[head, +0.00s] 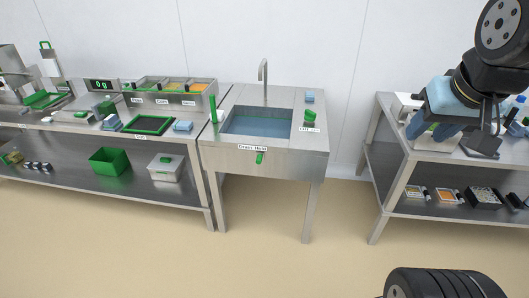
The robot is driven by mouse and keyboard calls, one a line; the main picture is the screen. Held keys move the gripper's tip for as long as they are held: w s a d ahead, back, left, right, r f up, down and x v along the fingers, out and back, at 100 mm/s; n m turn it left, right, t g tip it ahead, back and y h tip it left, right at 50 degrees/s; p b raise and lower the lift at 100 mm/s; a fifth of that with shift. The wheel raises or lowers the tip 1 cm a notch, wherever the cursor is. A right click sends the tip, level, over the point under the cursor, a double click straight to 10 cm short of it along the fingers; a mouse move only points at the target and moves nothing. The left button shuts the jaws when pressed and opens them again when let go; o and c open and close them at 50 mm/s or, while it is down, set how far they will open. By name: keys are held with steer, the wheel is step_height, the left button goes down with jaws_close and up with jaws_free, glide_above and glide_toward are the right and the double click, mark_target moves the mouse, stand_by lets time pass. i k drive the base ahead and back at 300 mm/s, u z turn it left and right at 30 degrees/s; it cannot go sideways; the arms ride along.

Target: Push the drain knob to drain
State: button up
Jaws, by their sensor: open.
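The green drain knob (259,157) is on the front face of the steel sink unit (312,143), below a label that appears to read "Drain Knob". The knob is small here, and its exact setting is hard to tell. The sink basin holds bluish water (255,123). My gripper (429,133) has blue fingers and is at the upper right, in front of the right-hand table. It is open, well to the right of the knob and not touching it. I see nothing held between the fingers.
A faucet (263,75) rises behind the basin. A green item (310,118) and a blue sponge-like block (309,98) sit on the sink's right side. A left counter (60,131) carries bins and a scale. The right table (380,136) is partly behind my arm.

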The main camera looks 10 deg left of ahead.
mark_target(259, 156)
steer(key=i, duration=0.95)
steer(key=u, duration=0.05)
